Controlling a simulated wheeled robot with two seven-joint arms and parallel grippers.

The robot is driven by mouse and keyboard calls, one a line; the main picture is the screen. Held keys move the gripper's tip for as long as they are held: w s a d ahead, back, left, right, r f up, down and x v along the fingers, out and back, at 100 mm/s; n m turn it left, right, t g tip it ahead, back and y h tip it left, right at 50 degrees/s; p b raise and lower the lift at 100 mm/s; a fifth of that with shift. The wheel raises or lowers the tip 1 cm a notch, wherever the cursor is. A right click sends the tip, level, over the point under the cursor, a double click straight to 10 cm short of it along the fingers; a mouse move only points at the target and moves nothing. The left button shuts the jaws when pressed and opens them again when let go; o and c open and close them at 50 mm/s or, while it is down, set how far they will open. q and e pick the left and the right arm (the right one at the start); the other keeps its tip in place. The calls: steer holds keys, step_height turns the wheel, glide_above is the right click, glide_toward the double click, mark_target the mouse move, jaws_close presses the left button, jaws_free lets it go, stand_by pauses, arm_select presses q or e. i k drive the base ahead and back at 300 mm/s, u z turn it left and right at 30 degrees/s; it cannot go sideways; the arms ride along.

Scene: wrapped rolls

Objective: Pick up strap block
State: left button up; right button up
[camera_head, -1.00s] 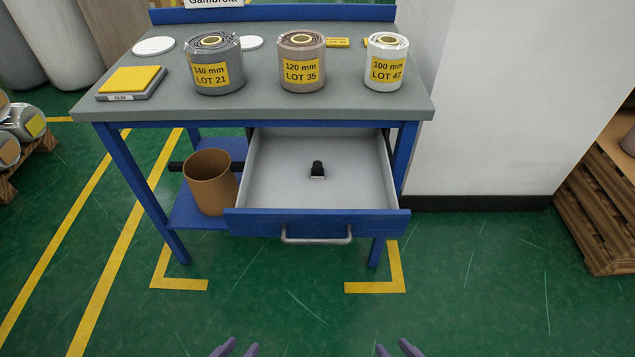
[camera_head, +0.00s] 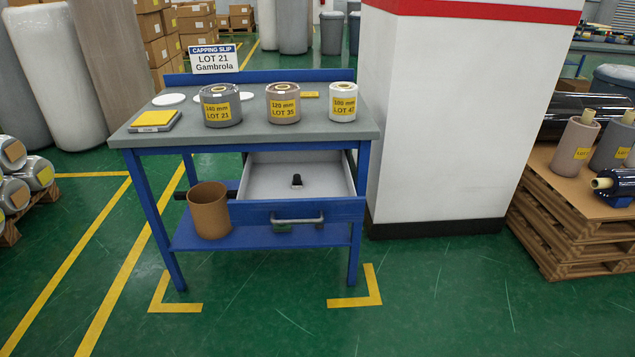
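A small black block-like object (camera_head: 297,181), which appears to be the strap block, sits in the open drawer (camera_head: 262,183) of the blue workbench. It stands on the pale drawer floor, a little right of the middle, with clear floor around it. Its fine detail is too small to tell. Neither of my grippers shows in the camera_head view.
Three wrapped rolls, grey (camera_head: 221,119), brown (camera_head: 283,117) and white (camera_head: 343,115), stand on the bench top (camera_head: 190,137) beside a yellow-topped pad (camera_head: 156,118). A brown bin (camera_head: 209,213) is on the lower shelf. A white pillar (camera_head: 440,130) stands right. The green floor in front is clear.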

mark_target(296, 183)
steer(key=z, duration=0.55)
steer(key=i, duration=0.8)
steer(key=z, duration=0.25)
